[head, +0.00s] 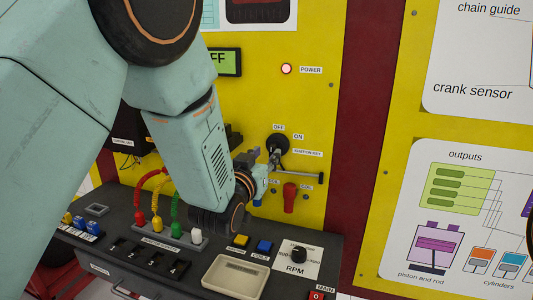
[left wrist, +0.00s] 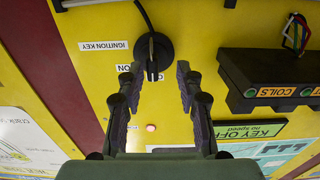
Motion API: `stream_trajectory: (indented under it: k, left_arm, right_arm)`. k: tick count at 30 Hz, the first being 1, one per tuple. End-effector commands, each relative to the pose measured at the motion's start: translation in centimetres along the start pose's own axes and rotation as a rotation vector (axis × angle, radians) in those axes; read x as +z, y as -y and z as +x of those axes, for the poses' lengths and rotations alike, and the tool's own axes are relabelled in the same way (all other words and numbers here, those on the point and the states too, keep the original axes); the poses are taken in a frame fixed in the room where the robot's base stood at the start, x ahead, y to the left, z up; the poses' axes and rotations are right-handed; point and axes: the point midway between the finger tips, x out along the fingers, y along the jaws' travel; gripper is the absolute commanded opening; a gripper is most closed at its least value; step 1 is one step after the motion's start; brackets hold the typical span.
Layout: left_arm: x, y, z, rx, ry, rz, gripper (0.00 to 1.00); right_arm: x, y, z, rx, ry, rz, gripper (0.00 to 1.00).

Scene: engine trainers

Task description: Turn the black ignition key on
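The black ignition key (head: 279,145) sits in a round black switch on the yellow panel, below the OFF and ON labels. In the left wrist view the ignition key (left wrist: 152,68) points toward my gripper, with the IGNITION KEY label beside it. My left gripper (head: 262,158) is in front of the panel, just left of and below the switch. In the left wrist view my left gripper (left wrist: 158,72) is open, its fingers on either side of the key with gaps visible. The display (left wrist: 250,131) reads KEY OFF, no speed. My right gripper is not in view.
A metal bar (head: 300,175) and a red-handled part (head: 290,198) stand out below the switch. The console (head: 120,215) carries cables, buttons, a tray (head: 236,275) and an RPM knob (head: 299,254). The power lamp (head: 286,69) glows above. A black coils box (left wrist: 270,80) projects beside the gripper.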

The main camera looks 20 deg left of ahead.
Motion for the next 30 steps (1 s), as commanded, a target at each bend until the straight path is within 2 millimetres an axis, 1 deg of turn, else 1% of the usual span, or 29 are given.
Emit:
stream_trajectory:
  k: [1, 4, 14, 27, 30]
  left_arm:
    - [-0.1, 0.0, 0.5, 0.001, -0.002, 0.000, 0.36]
    - [-0.1, -0.1, 1.2, 0.001, -0.002, 0.001, 0.36]
    - [0.0, 0.0, 1.7, 0.001, 0.000, 0.001, 0.36]
    - [-0.1, -0.1, 1.7, 0.003, -0.001, 0.003, 0.00]
    - [-0.1, -0.1, 1.7, 0.004, -0.002, 0.003, 0.00]
  right_arm:
    - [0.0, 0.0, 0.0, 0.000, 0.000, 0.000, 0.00]
    - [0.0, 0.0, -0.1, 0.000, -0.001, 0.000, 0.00]
    - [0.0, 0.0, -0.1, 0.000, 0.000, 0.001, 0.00]
    - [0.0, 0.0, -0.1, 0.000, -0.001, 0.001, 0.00]
    - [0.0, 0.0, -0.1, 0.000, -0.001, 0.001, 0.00]
